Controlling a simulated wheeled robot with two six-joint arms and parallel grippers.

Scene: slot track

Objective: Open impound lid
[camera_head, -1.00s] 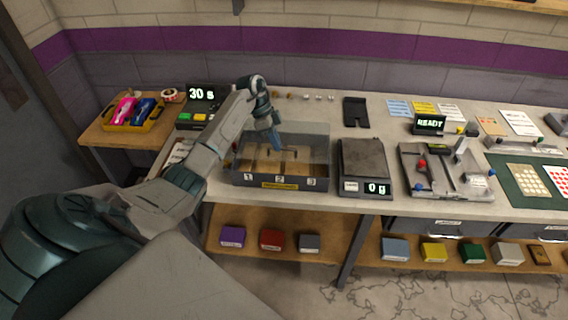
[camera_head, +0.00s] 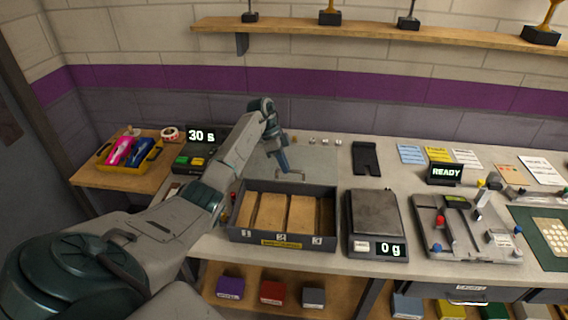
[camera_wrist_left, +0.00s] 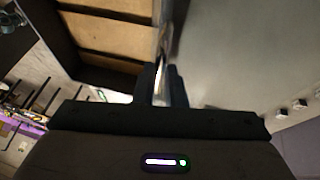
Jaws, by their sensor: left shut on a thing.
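The impound box (camera_head: 283,242) is a dark grey tray with compartments labelled 1, 2 and 3 and a yellow label on its front. Its tan compartment floors are uncovered in the head view, and they also show at the top left of the wrist view (camera_wrist_left: 105,38). The clear lid (camera_head: 313,164) is raised at the back of the box; its exact tilt is hard to tell. My left gripper (camera_head: 287,171) is shut on the lid's handle (camera_head: 296,176), above the box's rear. In the left wrist view the fingers (camera_wrist_left: 165,84) close on a thin, blurred bar. My right gripper is out of view.
A scale (camera_head: 374,217) reading 0 g stands right of the box. A timer (camera_head: 201,135) showing 30 s stands behind my left arm. A black holder (camera_head: 366,158) lies behind the scale. A fixture (camera_head: 465,228) stands farther right. A wall shelf (camera_head: 370,32) runs above the bench.

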